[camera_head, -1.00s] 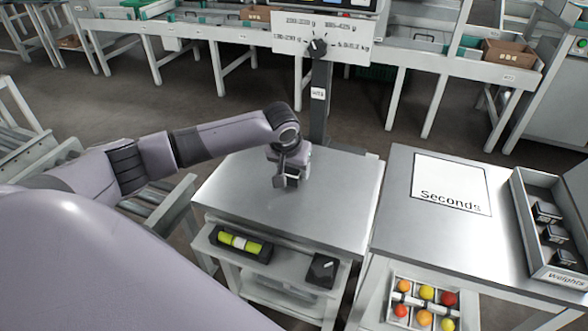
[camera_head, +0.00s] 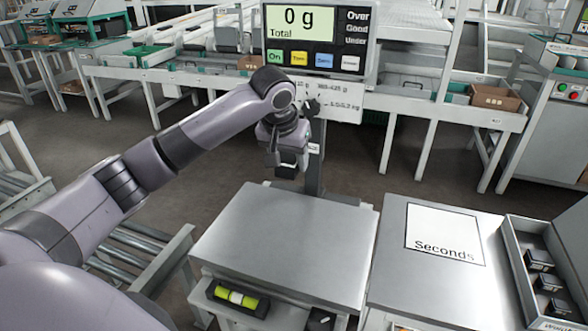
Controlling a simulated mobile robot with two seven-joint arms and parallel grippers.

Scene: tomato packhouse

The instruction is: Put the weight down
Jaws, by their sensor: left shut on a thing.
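My left gripper (camera_head: 286,168) is raised and, in the picture, lies just above the far edge of the steel scale plate (camera_head: 290,240). It is shut on a small dark thing, probably the weight, mostly hidden by the fingers. The plate is bare. The scale display (camera_head: 315,22) reads 0 g. The weights tray (camera_head: 522,285) stands at the right with black weights (camera_head: 540,260) in it; its front is cut off by the frame. My right gripper is not in view.
A white "Seconds" sheet (camera_head: 440,225) lies on the steel table (camera_head: 430,285) beside the scale. The scale's post (camera_head: 316,165) stands behind the gripper.

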